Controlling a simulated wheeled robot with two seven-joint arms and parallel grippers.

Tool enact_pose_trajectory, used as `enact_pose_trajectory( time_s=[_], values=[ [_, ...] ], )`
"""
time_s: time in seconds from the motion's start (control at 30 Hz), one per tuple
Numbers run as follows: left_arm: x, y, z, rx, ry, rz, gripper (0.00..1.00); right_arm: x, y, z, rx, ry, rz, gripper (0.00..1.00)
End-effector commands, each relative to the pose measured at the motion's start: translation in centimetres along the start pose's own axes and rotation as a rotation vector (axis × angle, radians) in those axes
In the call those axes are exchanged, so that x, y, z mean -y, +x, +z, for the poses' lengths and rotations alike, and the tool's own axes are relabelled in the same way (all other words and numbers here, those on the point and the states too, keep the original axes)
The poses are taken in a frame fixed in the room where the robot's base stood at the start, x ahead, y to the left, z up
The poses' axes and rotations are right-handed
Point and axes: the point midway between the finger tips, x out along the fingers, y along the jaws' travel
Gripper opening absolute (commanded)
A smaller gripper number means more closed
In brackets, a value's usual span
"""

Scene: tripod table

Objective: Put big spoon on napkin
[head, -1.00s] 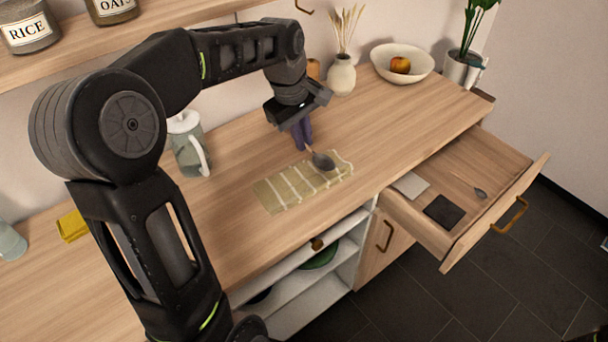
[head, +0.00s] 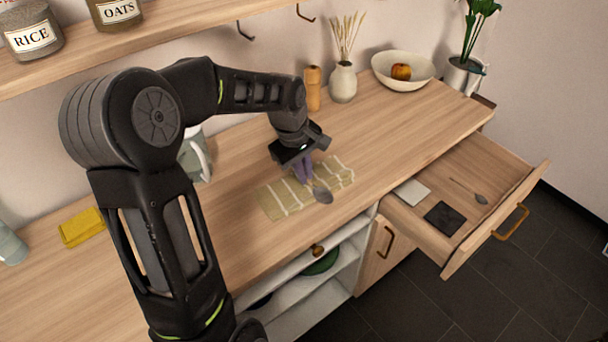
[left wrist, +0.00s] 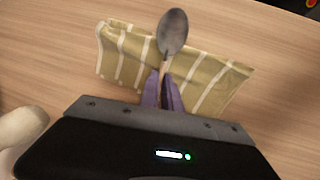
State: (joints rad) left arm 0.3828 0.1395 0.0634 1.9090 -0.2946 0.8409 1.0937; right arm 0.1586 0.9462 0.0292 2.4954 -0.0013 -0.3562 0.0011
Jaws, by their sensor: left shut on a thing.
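The big spoon has a dark grey bowl (head: 323,195) and a thin light handle; it also shows in the left wrist view (left wrist: 173,32). My left gripper (head: 304,172), with purple fingers, is shut on the spoon's handle. The green napkin (head: 274,203) with white stripes lies on the counter. In the left wrist view the napkin (left wrist: 211,77) is under the fingers and the spoon, whose bowl reaches past its edge. I cannot tell whether the spoon touches the napkin. My right gripper is not in view.
An open drawer (head: 452,252) at the right holds a smaller spoon (head: 481,198), a white card-like piece (head: 411,192) and a dark square (head: 444,218). A vase (head: 343,82), a bowl (head: 385,75) and a wooden mill (head: 312,90) stand at the back. The counter right of the napkin is clear.

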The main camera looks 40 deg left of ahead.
Motion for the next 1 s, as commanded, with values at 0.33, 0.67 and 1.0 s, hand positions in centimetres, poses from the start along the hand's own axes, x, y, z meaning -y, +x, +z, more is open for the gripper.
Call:
enact_pose_trajectory(
  time_s=[0.33, 0.67, 1.0],
  values=[
    [0.2, 1.3, 0.0, -0.001, 0.000, 0.001, 0.00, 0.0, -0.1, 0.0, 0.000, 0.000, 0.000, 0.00],
    [0.4, 1.8, 0.0, 0.001, 0.000, -0.001, 0.16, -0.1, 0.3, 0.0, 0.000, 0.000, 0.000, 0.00],
    [0.5, 1.5, 0.1, 0.002, 0.000, -0.005, 0.16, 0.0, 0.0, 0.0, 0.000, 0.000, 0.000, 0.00]
  ],
)
